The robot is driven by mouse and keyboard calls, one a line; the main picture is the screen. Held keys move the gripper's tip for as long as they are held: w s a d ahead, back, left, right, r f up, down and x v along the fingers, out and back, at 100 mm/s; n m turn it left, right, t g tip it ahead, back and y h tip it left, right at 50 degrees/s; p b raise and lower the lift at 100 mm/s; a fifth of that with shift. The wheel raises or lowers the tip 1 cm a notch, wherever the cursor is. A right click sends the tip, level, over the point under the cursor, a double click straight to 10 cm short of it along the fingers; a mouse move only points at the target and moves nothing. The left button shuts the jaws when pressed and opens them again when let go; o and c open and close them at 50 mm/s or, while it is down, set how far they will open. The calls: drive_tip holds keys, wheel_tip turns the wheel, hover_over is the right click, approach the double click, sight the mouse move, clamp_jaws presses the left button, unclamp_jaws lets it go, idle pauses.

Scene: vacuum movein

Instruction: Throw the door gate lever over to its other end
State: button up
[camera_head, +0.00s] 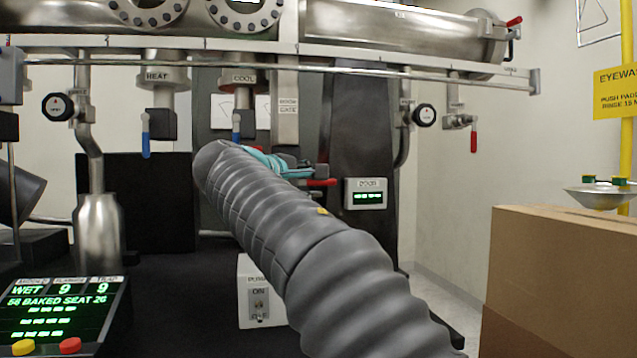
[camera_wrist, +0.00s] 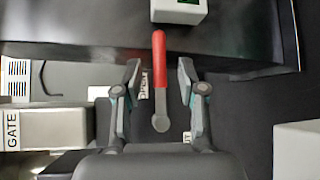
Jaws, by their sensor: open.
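The door gate lever has a red grip (camera_wrist: 159,56) and a grey shank that runs to a round pivot (camera_wrist: 160,123) in the wrist view. Its red end also shows in the head view (camera_head: 322,182), just right of my gripper (camera_head: 290,165). In the wrist view my gripper (camera_wrist: 160,72) is open, with one finger on each side of the lever and a gap on both sides. I cannot tell whether the fingertips reach down to its depth. Small labels beside the lever are partly hidden by the fingers. My arm covers part of the head view.
The grey gate housing (camera_head: 287,121) is above my gripper. A door display box (camera_head: 366,194) stands right of the lever. Blue handles (camera_head: 145,138) hang from the heat and cool valves. A control panel (camera_head: 62,318) is at lower left, a cardboard box (camera_head: 560,285) at right.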

sight(315, 182)
drive_tip(key=shift+x, duration=1.6)
clamp_jaws()
